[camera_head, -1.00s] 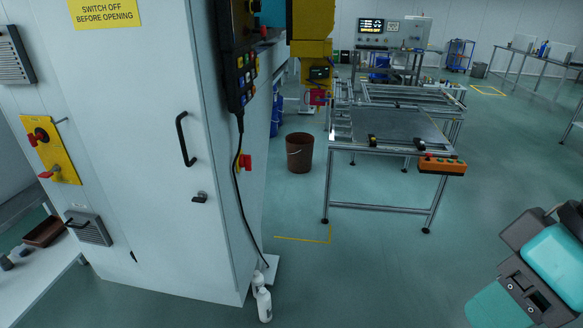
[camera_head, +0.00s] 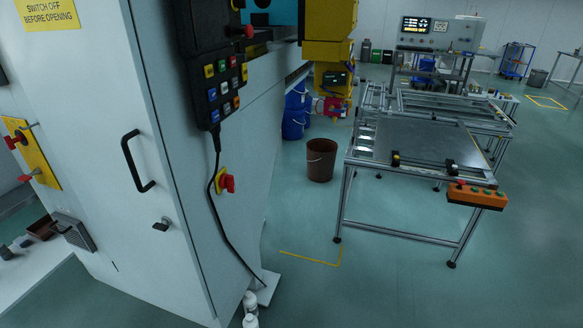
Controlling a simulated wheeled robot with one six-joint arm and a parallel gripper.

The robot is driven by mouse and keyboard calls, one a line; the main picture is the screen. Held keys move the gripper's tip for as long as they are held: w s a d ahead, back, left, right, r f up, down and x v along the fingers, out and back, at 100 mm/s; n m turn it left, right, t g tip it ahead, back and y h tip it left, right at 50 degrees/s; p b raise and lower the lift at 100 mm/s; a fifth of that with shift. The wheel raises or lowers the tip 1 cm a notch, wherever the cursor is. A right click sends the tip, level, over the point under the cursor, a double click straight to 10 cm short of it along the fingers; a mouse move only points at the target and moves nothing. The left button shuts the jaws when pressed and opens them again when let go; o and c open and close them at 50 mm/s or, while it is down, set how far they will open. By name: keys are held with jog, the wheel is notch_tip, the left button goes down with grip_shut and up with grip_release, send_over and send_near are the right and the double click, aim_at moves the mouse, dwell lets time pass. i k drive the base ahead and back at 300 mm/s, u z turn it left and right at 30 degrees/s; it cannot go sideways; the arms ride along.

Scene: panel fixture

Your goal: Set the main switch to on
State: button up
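A red rotary handle on a small yellow plate (camera_head: 220,180) sits on the right side of the grey cabinet, below the hanging button pendant. The red grip looks roughly upright, but I cannot read any on or off marking. A larger yellow plate (camera_head: 38,160) with two red handles is on the cabinet's front at the left edge, seen at a steep angle. I see no label showing which is the main switch. My gripper is not in view.
The cabinet door has a black handle (camera_head: 136,162) and a small latch (camera_head: 162,224). The pendant (camera_head: 207,70) hangs with its cable running to the floor near white bottles (camera_head: 250,302). A brown bucket (camera_head: 321,160) and frame table (camera_head: 410,212) stand right. Floor at lower right is clear.

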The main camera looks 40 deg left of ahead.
aim_at(227, 181)
jog(key=z, duration=0.05)
jog(key=i, duration=0.75)
jog(key=u, duration=0.8)
jog(key=i, duration=0.8)
jog(key=u, duration=0.85)
